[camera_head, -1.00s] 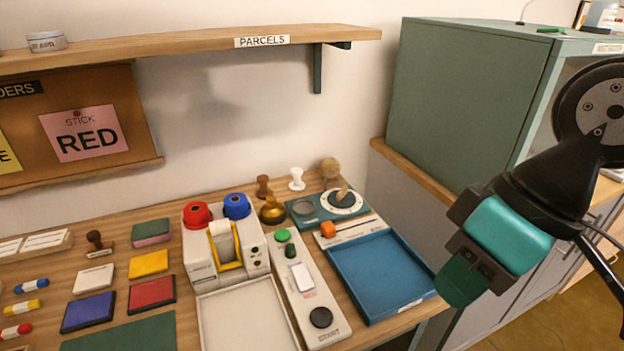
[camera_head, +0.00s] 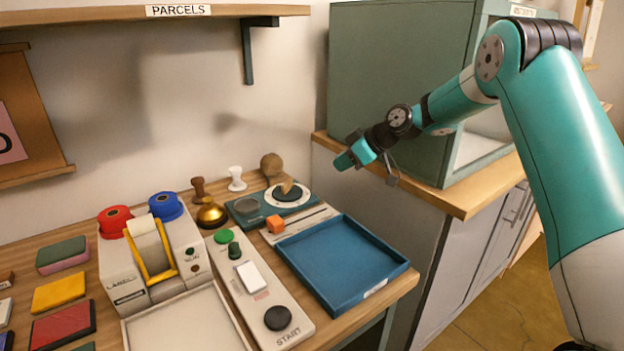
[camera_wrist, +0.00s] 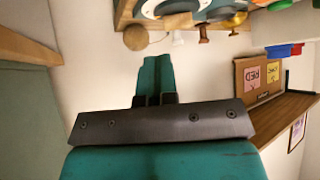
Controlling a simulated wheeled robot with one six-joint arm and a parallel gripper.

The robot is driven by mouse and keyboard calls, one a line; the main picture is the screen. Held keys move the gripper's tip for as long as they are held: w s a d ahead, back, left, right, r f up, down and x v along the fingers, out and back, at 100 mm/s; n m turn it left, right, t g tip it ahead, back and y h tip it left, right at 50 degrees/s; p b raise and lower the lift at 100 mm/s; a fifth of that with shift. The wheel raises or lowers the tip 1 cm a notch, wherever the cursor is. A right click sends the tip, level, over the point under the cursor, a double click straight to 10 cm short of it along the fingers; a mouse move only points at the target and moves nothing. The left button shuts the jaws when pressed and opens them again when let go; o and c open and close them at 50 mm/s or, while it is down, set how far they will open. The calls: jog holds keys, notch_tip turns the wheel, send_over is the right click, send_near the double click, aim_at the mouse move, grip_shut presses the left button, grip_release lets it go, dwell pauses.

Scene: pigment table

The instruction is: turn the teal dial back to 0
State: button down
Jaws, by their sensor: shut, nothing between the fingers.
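The dial (camera_head: 291,196) is a dark teal knob on a white ring, set in a teal base plate at the back right of the table. A tan pointer-like piece lies over its upper left part; I cannot read its scale. Its white ring (camera_wrist: 178,8) is cut off by the top edge of the wrist view. My gripper (camera_head: 343,161) is in the air to the right of the dial and higher, apart from it. Its teal fingers (camera_wrist: 155,75) are together and empty in the wrist view.
A wooden ball-topped stamp (camera_head: 271,164) stands just behind the dial. A green cabinet (camera_head: 385,80) rises behind my gripper. The parcels shelf (camera_head: 100,12) is above left.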

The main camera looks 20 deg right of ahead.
jog(key=p, duration=0.1)
send_near(301, 189)
jog(key=x, duration=0.4)
jog(key=shift+w, duration=0.1)
jog(key=shift+w+a+p, duration=0.35)
jog(key=shift+w+a, duration=1)
jog(key=shift+a, duration=0.25)
